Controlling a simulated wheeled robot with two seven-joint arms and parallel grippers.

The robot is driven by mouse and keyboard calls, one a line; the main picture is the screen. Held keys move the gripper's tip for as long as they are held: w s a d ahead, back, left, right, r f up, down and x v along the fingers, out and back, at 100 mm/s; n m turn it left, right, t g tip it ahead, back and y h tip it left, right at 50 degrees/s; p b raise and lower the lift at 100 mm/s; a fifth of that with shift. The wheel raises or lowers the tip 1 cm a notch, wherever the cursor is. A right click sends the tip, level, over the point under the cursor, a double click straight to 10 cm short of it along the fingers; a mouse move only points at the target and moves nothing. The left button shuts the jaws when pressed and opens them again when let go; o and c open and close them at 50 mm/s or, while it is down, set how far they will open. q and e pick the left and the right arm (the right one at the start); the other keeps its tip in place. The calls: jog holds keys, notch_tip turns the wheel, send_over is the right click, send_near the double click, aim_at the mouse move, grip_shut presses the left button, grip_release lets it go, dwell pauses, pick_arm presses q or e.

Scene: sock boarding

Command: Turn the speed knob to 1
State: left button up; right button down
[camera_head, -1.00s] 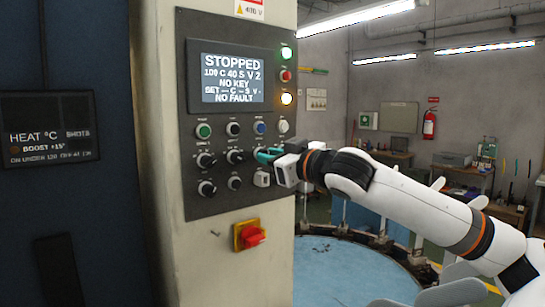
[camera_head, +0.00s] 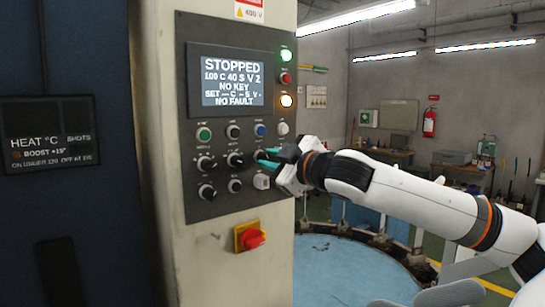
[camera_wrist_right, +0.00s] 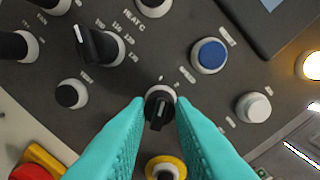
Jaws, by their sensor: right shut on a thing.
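The control panel (camera_head: 218,212) is on the pale column. Its screen (camera_head: 230,80) reads STOPPED, 100 C 40 S V 2, NO KEY, NO FAULT. My right gripper (camera_head: 262,158) comes in from the right to the panel's right edge, in the middle row of controls. In the right wrist view its teal fingertips (camera_wrist_right: 160,106) are closed on the sides of a small black knob (camera_wrist_right: 159,112) with a white pointer line. In the head view the fingers and wrist hide this knob. My left gripper is not in view.
Other black knobs sit nearby, one with a large pointer (camera_wrist_right: 97,45). A blue button (camera_wrist_right: 208,55) and a pale button (camera_wrist_right: 253,107) are close to the right finger. A red switch on a yellow plate (camera_head: 250,236) is below the panel. A round blue table (camera_head: 350,270) stands beyond.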

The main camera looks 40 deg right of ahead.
jog(key=shift+r+n+p, duration=0.1)
jog(key=shift+n+p, duration=0.3)
jog(key=shift+n, duration=1.2)
jog(key=c, duration=1.3)
grip_release()
jog(key=shift+o, duration=0.2)
jog(key=shift+s, duration=0.1)
